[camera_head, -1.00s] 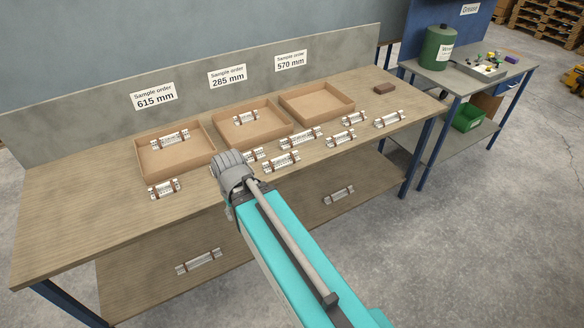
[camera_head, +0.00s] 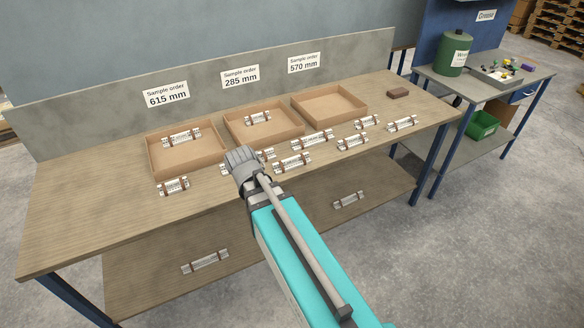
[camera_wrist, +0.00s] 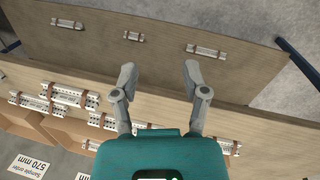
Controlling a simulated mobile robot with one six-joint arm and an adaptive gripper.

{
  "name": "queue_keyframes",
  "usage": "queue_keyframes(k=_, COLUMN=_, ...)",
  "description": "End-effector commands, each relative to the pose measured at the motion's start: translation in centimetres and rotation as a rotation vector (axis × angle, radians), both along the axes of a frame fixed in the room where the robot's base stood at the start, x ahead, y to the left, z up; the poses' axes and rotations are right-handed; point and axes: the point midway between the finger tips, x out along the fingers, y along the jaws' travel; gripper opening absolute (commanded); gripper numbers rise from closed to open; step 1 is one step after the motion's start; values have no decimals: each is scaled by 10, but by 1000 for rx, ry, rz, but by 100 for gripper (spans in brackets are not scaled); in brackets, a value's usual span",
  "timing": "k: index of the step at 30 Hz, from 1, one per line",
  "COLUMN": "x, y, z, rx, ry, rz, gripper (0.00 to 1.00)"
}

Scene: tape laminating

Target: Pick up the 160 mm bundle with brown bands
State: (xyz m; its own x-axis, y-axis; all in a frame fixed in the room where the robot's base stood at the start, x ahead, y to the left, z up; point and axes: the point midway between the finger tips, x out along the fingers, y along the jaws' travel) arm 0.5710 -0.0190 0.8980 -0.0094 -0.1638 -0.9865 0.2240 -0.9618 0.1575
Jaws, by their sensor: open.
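Several white bundles with brown bands lie on the workbench. In the head view a short one (camera_head: 172,186) lies in front of the left tray, others (camera_head: 312,139) (camera_head: 292,162) in front of the middle tray, and more (camera_head: 353,141) (camera_head: 402,123) to the right. Two (camera_head: 205,262) (camera_head: 349,200) lie on the lower shelf. I cannot read which is 160 mm. In the wrist view my gripper (camera_wrist: 160,72) is open and empty, its fingers over the bench edge and shelf. Three bundles (camera_wrist: 67,24) (camera_wrist: 134,36) (camera_wrist: 206,50) lie on the shelf beyond the fingertips.
Three cardboard trays (camera_head: 214,155) (camera_head: 298,126) (camera_head: 361,106) stand along the back panel; the left and middle hold bundles. A side table (camera_head: 490,95) with a green canister (camera_head: 453,52) stands right. The left bench end is clear.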

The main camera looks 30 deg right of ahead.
Motion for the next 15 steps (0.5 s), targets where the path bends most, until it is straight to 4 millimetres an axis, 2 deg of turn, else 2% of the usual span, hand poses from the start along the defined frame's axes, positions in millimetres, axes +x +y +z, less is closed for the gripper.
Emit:
queue_keyframes(k=1, x=16, y=-5, z=-14, rx=-43, ry=12, rz=58, gripper=58)
queue_keyframes(k=6, x=58, y=-25, z=-34, rx=-227, ry=94, rz=310, gripper=58)
queue_keyframes(k=15, x=138, y=-52, z=-51, rx=-555, ry=357, rz=740, gripper=58)
